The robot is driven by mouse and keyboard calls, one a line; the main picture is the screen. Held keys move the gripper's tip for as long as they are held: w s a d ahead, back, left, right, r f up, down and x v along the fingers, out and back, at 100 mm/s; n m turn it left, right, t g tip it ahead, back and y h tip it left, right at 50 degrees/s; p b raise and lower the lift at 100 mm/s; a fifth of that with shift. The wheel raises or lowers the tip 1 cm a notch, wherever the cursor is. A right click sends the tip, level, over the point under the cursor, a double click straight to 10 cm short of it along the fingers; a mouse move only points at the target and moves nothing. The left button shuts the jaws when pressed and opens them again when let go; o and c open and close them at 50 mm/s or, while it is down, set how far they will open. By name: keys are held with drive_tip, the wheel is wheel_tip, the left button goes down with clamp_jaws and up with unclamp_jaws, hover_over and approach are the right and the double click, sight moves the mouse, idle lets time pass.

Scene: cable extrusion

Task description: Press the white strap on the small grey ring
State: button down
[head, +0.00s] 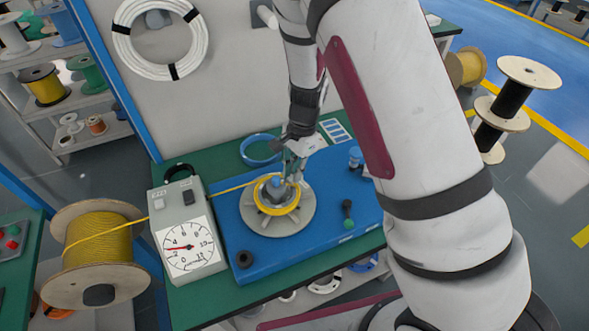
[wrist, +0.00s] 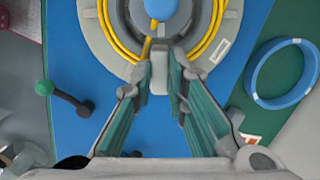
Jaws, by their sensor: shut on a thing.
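My gripper (head: 289,170) reaches down onto the round grey winding disc (head: 253,225) on the blue board. In the wrist view its two green-padded fingers (wrist: 158,70) close on a short pale piece, which looks like the white strap (wrist: 158,80). This piece lies at the disc's edge, across the yellow cable coil (wrist: 207,45). The coil wraps around a grey hub, the small grey ring (wrist: 193,15), with a blue knob (wrist: 161,8) at its middle. The fingers partly hide the coil in the head view, and whether the strap touches the ring is unclear.
A counter box with a dial (head: 190,245) stands left of the board. Yellow cable runs past it from a wooden spool (head: 103,230). A green-and-black handle (head: 347,213) lies at the board's right. A blue ring (head: 261,150) lies behind on the green table.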

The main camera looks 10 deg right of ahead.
drive_tip(key=shift+f, duration=0.6)
idle(1.1)
drive_tip(key=c, duration=1.5)
unclamp_jaws()
drive_tip(key=shift+r+p, duration=1.5)
drive_tip(key=shift+r, duration=2.55)
